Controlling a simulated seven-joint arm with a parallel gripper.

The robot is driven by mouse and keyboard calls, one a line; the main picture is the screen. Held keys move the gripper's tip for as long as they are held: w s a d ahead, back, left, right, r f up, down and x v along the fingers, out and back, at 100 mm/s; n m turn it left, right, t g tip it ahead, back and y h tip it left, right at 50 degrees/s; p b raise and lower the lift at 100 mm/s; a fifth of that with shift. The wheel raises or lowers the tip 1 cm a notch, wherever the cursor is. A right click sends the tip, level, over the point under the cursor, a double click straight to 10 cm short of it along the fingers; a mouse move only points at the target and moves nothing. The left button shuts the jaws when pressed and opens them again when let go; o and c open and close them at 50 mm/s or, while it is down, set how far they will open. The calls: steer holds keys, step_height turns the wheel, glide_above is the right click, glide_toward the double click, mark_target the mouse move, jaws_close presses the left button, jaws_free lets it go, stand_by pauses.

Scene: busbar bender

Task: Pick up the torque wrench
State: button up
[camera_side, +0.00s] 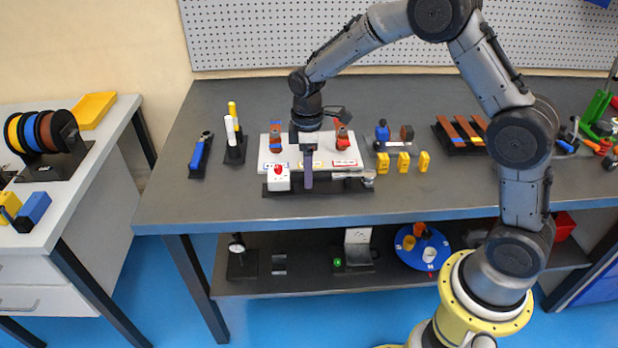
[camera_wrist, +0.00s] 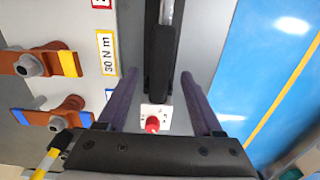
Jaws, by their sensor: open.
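The torque wrench lies across a black holder (camera_side: 330,189) at the front of the white board. In the side view its silver shaft and head (camera_side: 350,176) show to the right of my gripper (camera_side: 308,182). In the wrist view its black handle (camera_wrist: 161,65) reaches in from the top, with a piece of silver shaft above it. My gripper (camera_wrist: 159,75) is open, its two purple fingers apart on either side of the handle's end. The fingers point down over the holder. I cannot tell the height of the fingertips against the handle.
A white box with a red knob (camera_side: 278,180) stands at the holder's left end; it also shows between my fingers (camera_wrist: 155,117). Copper-coloured bars with bolts (camera_wrist: 45,63) stand on the labelled board (camera_side: 335,145). Several yellow blocks (camera_side: 403,161) sit to the right. The table front is clear.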

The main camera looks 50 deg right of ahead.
steer(key=shift+f, duration=0.95)
steer(key=shift+w+r, duration=0.1)
jaws_close()
